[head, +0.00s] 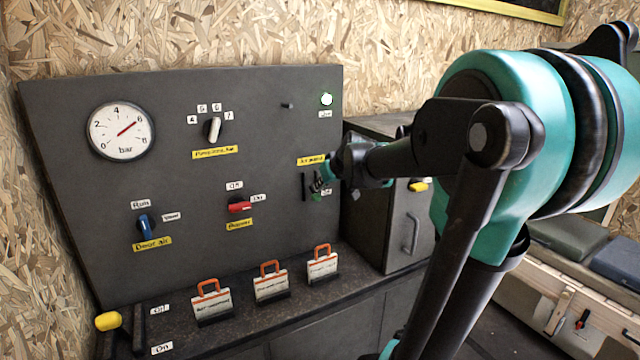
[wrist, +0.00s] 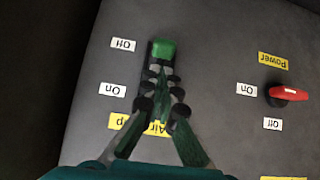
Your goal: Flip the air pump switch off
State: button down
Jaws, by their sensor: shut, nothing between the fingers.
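The air pump switch shows as a green block in the wrist view (wrist: 163,49), beside the white Off label (wrist: 123,44). The On label (wrist: 112,90) and the partly covered yellow air pump label (wrist: 120,121) lie nearer my gripper's base. In the head view a bit of the green switch (head: 317,197) shows low beside a dark upright strip, largely hidden by my gripper (head: 319,182). My gripper is shut and empty. Its fingertips, also in the wrist view (wrist: 162,75), are at the green block's near edge; I cannot tell whether they touch it.
The dark panel (head: 190,90) also carries a gauge (head: 122,131), a pressure knob (head: 213,128), a red knob (head: 240,206) and a blue knob (head: 146,227). Several orange-handled tags (head: 271,283) stand on the ledge below. A cabinet (head: 405,235) is close on the right.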

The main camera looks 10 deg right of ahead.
jog(key=shift+r, duration=0.1)
jog(key=shift+r, duration=0.7)
jog(key=shift+r, duration=0.1)
